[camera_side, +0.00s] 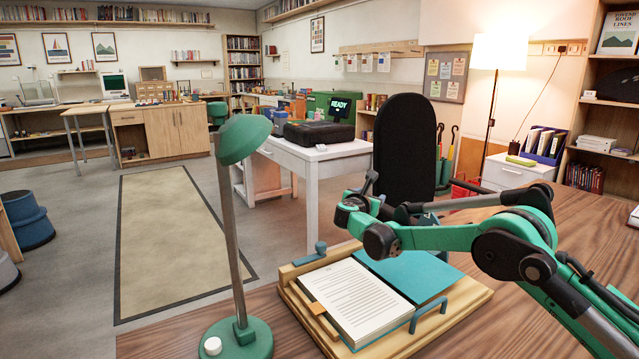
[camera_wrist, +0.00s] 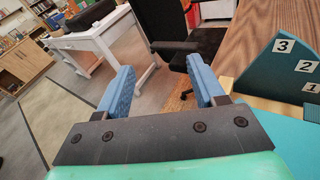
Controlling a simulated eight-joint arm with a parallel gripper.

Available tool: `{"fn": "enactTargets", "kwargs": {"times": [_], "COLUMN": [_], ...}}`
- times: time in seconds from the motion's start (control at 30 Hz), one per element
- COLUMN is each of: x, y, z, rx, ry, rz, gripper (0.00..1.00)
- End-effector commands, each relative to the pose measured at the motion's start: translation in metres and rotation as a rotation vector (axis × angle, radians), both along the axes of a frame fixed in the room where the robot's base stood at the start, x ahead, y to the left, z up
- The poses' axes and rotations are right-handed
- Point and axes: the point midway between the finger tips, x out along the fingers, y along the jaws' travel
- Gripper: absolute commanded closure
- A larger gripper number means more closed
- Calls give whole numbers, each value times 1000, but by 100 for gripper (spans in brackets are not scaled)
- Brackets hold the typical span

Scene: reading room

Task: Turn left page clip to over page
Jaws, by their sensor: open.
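A wooden book stand (camera_side: 467,298) on the table holds an open book with a printed white page (camera_side: 355,300) and a teal sheet or cover (camera_side: 408,270) beside it. One blue clip with a round knob (camera_side: 320,248) is at the far-left edge, its bar out to the side. A second blue clip (camera_side: 428,315) is at the near edge, by the page's corner. I cannot tell which is the left page clip. My gripper (camera_wrist: 163,82) is open and empty, with blue fingers apart, pointing past the table toward the chair. My arm is above the book stand's far side.
A green lamp (camera_side: 240,230) stands left of the book stand. A black chair (camera_side: 402,150) is beyond the table edge. In the wrist view, a teal piece with numbered labels (camera_wrist: 282,62) is at the right.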

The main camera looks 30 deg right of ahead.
Motion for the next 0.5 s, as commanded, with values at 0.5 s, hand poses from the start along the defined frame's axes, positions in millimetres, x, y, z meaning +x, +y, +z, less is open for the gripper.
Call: {"fn": "enactTargets", "kwargs": {"times": [0.5], "x": [-46], "y": [-32], "z": [-7], "rx": [-165], "ry": [132], "rz": [1043], "gripper": [38]}}
